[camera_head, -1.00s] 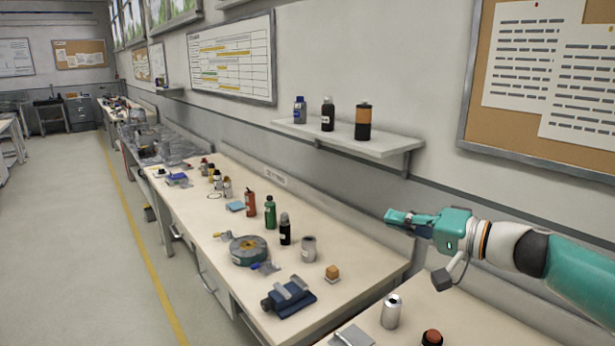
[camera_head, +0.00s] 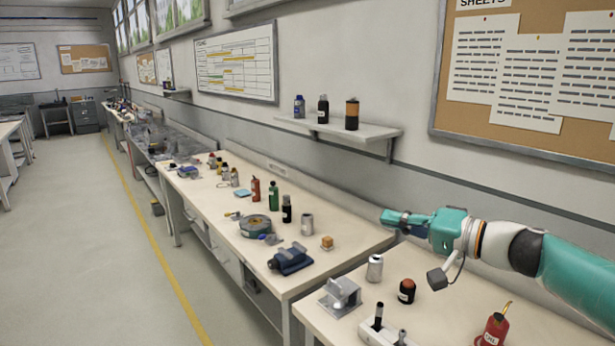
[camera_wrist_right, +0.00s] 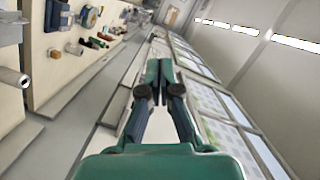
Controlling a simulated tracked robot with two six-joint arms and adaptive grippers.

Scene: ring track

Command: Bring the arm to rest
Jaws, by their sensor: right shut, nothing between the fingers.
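My right gripper (camera_head: 390,217) reaches in from the right in the head view, level above the near bench and in front of the wall. Its fingers are together with nothing between them. In the right wrist view my right gripper (camera_wrist_right: 159,68) also shows, with its fingertips meeting and clear space around them. It touches no object. My left gripper is in neither view.
The near bench (camera_head: 330,322) holds a silver can (camera_head: 375,268), an orange-topped dark jar (camera_head: 407,291) and a red oil can (camera_head: 494,330). A wall shelf (camera_head: 350,128) with bottles stands behind. A long bench (camera_head: 215,205) carries several items. Floor (camera_head: 90,260) at left is clear.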

